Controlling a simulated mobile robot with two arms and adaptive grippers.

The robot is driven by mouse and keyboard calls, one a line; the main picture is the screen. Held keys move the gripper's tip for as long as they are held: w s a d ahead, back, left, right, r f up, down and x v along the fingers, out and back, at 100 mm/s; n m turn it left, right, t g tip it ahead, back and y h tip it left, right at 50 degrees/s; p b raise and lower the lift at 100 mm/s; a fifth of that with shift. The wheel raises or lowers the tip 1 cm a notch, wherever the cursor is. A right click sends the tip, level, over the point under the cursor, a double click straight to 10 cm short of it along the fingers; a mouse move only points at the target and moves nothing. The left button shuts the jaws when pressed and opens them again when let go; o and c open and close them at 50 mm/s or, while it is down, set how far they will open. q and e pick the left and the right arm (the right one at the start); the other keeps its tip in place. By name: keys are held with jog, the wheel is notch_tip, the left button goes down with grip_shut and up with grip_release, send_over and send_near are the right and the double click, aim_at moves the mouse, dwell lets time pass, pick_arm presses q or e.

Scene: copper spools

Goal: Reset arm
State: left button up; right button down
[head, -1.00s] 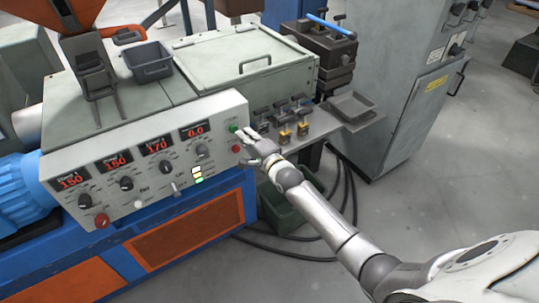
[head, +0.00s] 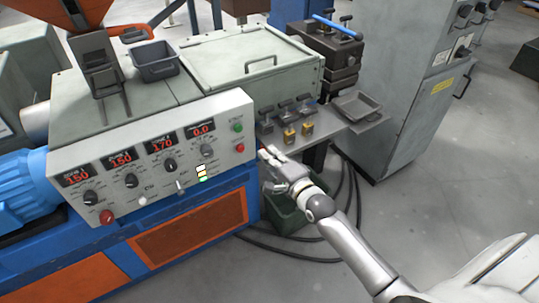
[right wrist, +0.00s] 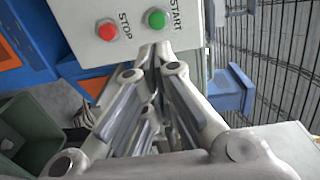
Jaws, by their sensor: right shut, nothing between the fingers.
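My right gripper (head: 266,152) is shut and empty, just off the right end of the machine's control panel (head: 150,170). In the right wrist view its fingertips (right wrist: 157,50) meet below the panel's buttons. The green START button (head: 238,127) and red STOP button (head: 240,148) sit at the panel's right end. They also show in the right wrist view, the green button (right wrist: 157,18) right of the red one (right wrist: 106,31). My left gripper is not in view.
A green bin (head: 284,216) stands on the floor below my right gripper. A side shelf (head: 340,124) with small blocks and a grey tray (head: 357,104) lies behind. A grey cabinet (head: 400,90) stands at the back right. Open floor lies at the right.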

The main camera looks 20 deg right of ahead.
jog(key=shift+f, duration=0.15)
jog(key=s+f+n+g+h, duration=0.1)
jog(key=s+f+n+g, duration=0.3)
jog(key=f, duration=0.6)
jog(key=s+f+n+g, duration=0.1)
jog(key=s+f, duration=0.5)
jog(key=f, duration=0.5)
jog(key=s+f+n+g+h, duration=0.1)
jog(key=s+f+n+g, duration=0.2)
jog(key=f, duration=0.7)
jog(key=s+f+n+g, duration=0.2)
jog(key=s+f, duration=0.4)
jog(key=s, duration=0.6)
jog(key=s+a+f+n+g, duration=0.1)
jog(key=s+f+n+g, duration=0.2)
jog(key=s, duration=1)
jog(key=s+a+f+n+g, duration=0.1)
jog(key=s+f+n+g, duration=0.2)
jog(key=s+f+n, duration=0.3)
jog(key=s+f, duration=0.5)
jog(key=s, duration=0.2)
jog(key=shift+s, duration=0.2)
